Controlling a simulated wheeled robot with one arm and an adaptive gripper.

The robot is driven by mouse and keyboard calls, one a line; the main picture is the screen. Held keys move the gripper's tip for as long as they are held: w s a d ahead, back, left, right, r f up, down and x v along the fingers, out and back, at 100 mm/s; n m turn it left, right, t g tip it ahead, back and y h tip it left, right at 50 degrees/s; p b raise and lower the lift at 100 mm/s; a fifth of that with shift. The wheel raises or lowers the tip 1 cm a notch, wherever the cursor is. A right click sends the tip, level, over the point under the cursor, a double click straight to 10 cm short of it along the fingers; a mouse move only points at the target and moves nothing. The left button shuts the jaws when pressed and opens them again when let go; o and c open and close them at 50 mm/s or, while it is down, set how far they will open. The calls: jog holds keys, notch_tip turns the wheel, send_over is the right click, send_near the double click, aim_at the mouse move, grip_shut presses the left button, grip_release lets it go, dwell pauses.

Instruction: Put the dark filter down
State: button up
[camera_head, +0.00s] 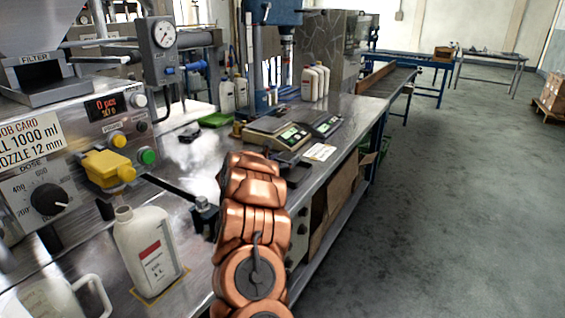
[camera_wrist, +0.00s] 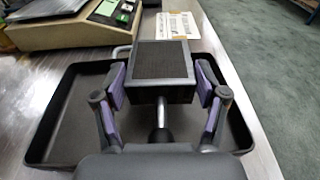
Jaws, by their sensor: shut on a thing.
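The dark filter (camera_wrist: 160,62) is a box with a mesh face in a dark frame, in the middle of the wrist view. My gripper (camera_wrist: 160,86) is shut on it, with a purple-padded finger against each side. A shallow black tray (camera_wrist: 58,118) lies beneath and around the filter in this view. I cannot tell whether the filter touches the tray floor. In the head view my copper-coloured arm hides the gripper, and the tray (camera_head: 298,176) shows only in part beside it.
Scales (camera_head: 276,133) stand just beyond the tray, with a paper card (camera_head: 320,152) to their right. A white bottle (camera_head: 147,249) and a jug (camera_head: 50,298) stand at the near left by the filling machine (camera_head: 75,150). The bench's right edge is close to the tray.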

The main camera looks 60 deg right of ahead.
jog(key=shift+f+b, duration=0.2)
jog(key=shift+b, duration=0.2)
jog(key=o, duration=1.3)
jog(key=shift+o, duration=0.2)
jog(key=shift+r, duration=0.1)
jog(key=r+p, duration=0.1)
jog(key=p, duration=0.2)
jog(key=shift+r, duration=0.4)
jog(key=a, duration=0.4)
jog(key=a+b, duration=0.1)
jog(key=a, duration=0.3)
jog(key=a+r+b, duration=0.1)
jog(key=a, duration=0.3)
jog(key=shift+s, duration=0.25)
jog(key=shift+d, duration=0.1)
